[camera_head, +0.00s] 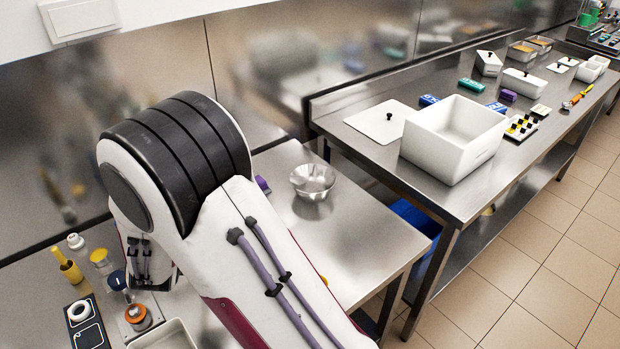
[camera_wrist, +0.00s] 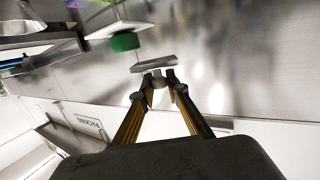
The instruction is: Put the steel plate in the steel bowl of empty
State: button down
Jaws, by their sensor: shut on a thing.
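The steel bowl (camera_head: 313,181) is at the far side of the near steel table in the head view, right of my arm; no contents can be made out in it. In the wrist view my gripper (camera_wrist: 158,80) is shut on a thin grey piece seen nearly edge-on, which appears to be the steel plate (camera_wrist: 153,64). The plate is at the fingertips, apart from the bowl in the head view. My arm hides the gripper and plate in the head view. A shiny rounded metal shape (camera_wrist: 28,24) is cut off at the upper left of the wrist view; I cannot tell what it is.
Bottles (camera_head: 100,258), a yellow-handled tool (camera_head: 68,266) and a tray (camera_head: 165,336) stand at the lower left. A second steel table holds a large white bin (camera_head: 453,138) and a flat white lid (camera_head: 385,122). A wall runs behind.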

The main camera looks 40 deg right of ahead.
jog(key=s+d+m+g+h, duration=0.1)
jog(key=d+m+g+h, duration=0.3)
jog(key=d, duration=3.4)
jog(key=shift+t+h, duration=0.3)
jog(key=shift+t, duration=0.1)
jog(key=shift+a+f, duration=0.2)
jog(key=shift+f, duration=0.95)
jog(key=shift+a+f, duration=0.15)
jog(key=shift+f, duration=1)
notch_tip(320, 180, down, 6)
jog(key=shift+f, duration=0.15)
jog(key=shift+f, duration=1.85)
jog(key=shift+f, duration=0.45)
